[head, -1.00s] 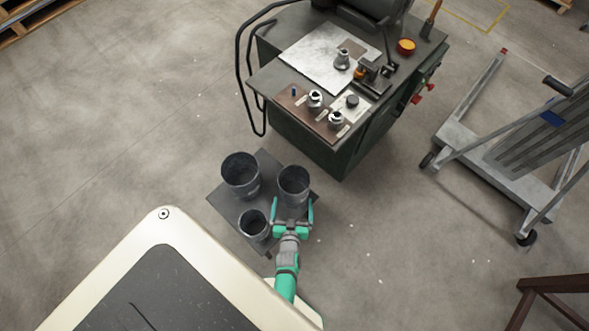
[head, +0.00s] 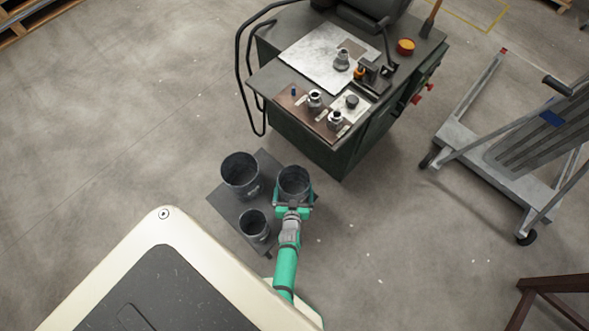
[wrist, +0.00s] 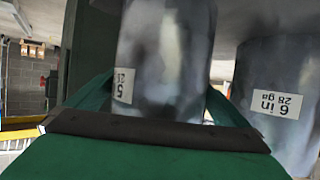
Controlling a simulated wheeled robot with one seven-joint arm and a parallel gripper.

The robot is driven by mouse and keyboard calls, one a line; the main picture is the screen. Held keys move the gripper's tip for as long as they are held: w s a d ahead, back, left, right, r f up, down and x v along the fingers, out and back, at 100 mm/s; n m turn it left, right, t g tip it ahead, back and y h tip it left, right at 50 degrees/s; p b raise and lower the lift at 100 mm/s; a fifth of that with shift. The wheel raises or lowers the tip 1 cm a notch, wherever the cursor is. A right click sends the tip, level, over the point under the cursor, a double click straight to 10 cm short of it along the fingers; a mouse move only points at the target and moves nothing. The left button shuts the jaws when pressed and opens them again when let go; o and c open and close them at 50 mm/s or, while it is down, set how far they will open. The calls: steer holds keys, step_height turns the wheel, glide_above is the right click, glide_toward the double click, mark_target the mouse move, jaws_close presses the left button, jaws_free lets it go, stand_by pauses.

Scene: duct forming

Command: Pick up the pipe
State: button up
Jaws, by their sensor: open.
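Three grey metal pipes stand upright on a small dark stand (head: 228,211) in the head view. The right pipe (head: 294,180) has my green gripper (head: 294,205) at its near side. In the wrist view this pipe (wrist: 165,55) carries a white label starting with 5, partly hidden. My gripper (wrist: 160,100) is open there, with one green finger on each side of the pipe. I cannot tell whether the fingers touch it. The left pipe (head: 240,177), the widest, and the small front pipe (head: 254,225) stand apart from the gripper.
Another pipe (wrist: 275,100) labelled 6 in 28 ga is close on the right in the wrist view. A dark green machine bench (head: 310,135) with fittings on top stands just behind the stand. A grey wheeled cart (head: 510,175) is at the right. Floor between is clear.

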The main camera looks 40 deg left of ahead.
steer(key=c, duration=0.8)
steer(key=shift+r, duration=0.1)
steer(key=shift+c, duration=1)
steer(key=shift+r, duration=0.15)
